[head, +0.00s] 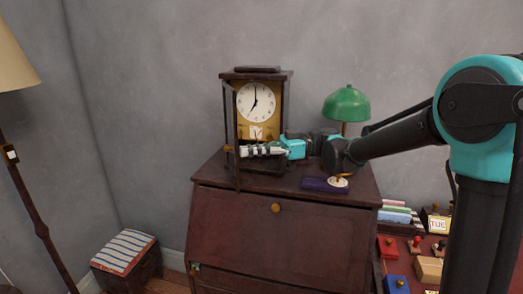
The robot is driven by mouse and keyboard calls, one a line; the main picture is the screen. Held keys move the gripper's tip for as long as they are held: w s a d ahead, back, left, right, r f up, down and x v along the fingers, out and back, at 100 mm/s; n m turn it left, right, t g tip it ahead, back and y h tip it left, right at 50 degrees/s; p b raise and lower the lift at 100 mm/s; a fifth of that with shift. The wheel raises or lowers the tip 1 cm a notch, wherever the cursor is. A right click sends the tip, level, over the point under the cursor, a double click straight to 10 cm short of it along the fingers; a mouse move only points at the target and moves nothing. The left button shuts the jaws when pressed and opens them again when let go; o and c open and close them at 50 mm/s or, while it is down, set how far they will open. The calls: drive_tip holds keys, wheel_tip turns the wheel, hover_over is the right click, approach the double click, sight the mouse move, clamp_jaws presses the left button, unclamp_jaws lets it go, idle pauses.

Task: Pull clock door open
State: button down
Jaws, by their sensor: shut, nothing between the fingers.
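The dark wooden clock (289,95) stands on top of a brown desk, with a white dial and a gold panel below it. Its narrow dark door (232,125) shows nearly edge-on along the left side of the clock, swung out from the front, so the dial is uncovered. My gripper (245,151) reaches in from the right across the lower front of the clock. Its fingers are shut and empty, pointing left, with the tips close to the door. I cannot tell whether they touch it. The gripper hides part of the lower clock.
The brown slant-front desk (240,220) bears the clock. A green lamp (347,105) stands right of it, behind my arm. A purple box (318,185) with a white round piece lies on the desk's right side. A floor lamp (25,190) and a striped-top box (125,252) are left.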

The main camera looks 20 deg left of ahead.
drive_tip(key=shift+s+a, duration=0.15)
drive_tip(key=shift+a, duration=0.05)
idle(0.3)
drive_tip(key=s+a+m+t+y, duration=0.1)
drive_tip(key=s+a+m+t, duration=0.2)
drive_tip(key=a+t, duration=0.2)
drive_tip(key=s+a+m+t+y, duration=0.2)
drive_tip(key=a+t, duration=0.4)
drive_tip(key=a, duration=0.4)
drive_tip(key=shift+s+a+m, duration=0.2)
drive_tip(key=shift+s+m, duration=0.45)
drive_tip(key=shift+m, duration=0.55)
drive_tip(key=s+d, duration=0.3)
drive_tip(key=d, duration=1)
drive_tip(key=shift+s+d, duration=0.25)
drive_tip(key=shift+s, duration=0.1)
